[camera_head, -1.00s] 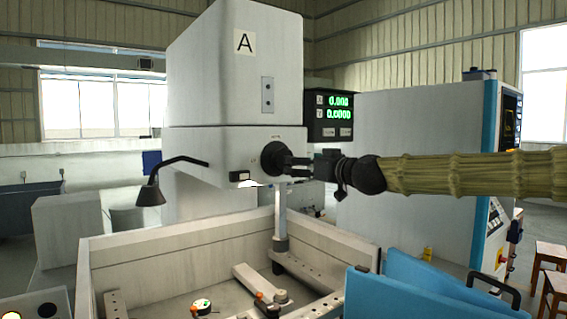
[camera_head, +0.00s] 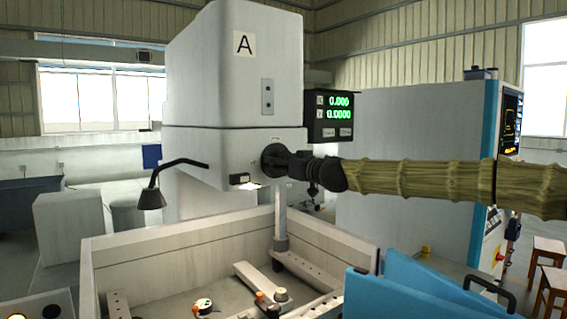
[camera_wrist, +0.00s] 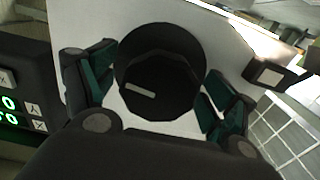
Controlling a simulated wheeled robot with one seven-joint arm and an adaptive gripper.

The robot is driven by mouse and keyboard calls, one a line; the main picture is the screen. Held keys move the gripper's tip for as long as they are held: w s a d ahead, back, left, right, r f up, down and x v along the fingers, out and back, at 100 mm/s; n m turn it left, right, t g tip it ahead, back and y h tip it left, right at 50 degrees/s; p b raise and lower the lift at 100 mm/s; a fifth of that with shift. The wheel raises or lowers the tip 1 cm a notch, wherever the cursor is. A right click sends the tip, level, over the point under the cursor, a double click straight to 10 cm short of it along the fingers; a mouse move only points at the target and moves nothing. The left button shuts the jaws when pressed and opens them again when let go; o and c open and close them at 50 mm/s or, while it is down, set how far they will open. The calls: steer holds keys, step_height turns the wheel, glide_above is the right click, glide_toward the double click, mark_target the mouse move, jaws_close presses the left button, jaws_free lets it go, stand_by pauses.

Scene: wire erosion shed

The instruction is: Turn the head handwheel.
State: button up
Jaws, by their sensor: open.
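The head handwheel (camera_wrist: 160,68) is a dark round knob with a pale bar mark, on the face of the white machine head (camera_head: 215,147). It fills the middle of the wrist view. In the head view the handwheel (camera_head: 269,160) shows only in part, behind my gripper (camera_head: 281,162). In the wrist view my gripper (camera_wrist: 157,92) is open, with one green-padded finger on each side of the handwheel. A narrow pale gap shows between the knob and the fingers, so they appear apart from it. Contact at the fingertips cannot be told in the head view.
A readout box (camera_head: 333,118) with green digits hangs just right of the head. A black lamp (camera_head: 150,198) on a bent arm juts out left of it. Below is an open tank (camera_head: 180,238) with clamps inside. A blue panel (camera_head: 400,290) stands at the front right.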

steer(key=shift+c, duration=0.4)
steer(key=c, duration=0.9)
steer(key=shift+c, duration=0.2)
